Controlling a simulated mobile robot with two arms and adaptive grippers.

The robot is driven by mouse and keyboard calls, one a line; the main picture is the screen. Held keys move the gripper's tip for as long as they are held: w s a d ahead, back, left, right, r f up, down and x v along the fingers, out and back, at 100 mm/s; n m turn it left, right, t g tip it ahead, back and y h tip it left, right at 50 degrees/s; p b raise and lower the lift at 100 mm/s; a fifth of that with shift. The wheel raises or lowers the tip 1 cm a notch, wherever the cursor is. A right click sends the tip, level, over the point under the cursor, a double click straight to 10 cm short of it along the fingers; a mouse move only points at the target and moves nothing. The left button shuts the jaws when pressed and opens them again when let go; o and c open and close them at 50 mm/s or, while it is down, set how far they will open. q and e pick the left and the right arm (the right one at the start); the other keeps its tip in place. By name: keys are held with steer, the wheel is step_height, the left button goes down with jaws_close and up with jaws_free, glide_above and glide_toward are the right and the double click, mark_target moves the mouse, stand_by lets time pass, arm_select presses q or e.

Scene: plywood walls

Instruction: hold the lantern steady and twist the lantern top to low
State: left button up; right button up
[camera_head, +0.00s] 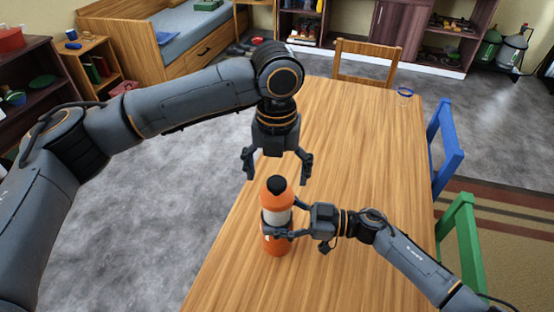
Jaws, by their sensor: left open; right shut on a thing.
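The lantern (276,245) stands upright on the wooden table, an orange cylinder with a pale middle band. The lantern top (277,187) is orange with a dark cap in its centre. My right gripper (280,222) comes in from the right and is shut on the lantern around its middle. My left gripper (277,171) points down above the lantern top, its fingers open and spread to either side. It looks apart from the top. The setting marks on the lantern cannot be made out.
The wooden table (350,150) is mostly clear. A wooden chair (365,62), a blue chair (444,140) and a green chair (459,230) stand around the table.

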mark_target(276, 202)
arm_select(q)
step_height(276, 202, down, 10)
steer(key=shift+r, duration=0.15)
stand_by(0.3)
steer(key=c, duration=1.1)
steer(key=shift+c, duration=0.2)
steer(key=shift+n, duration=1.4)
steer(key=shift+a+n, duration=0.1)
steer(key=shift+n, duration=1.3)
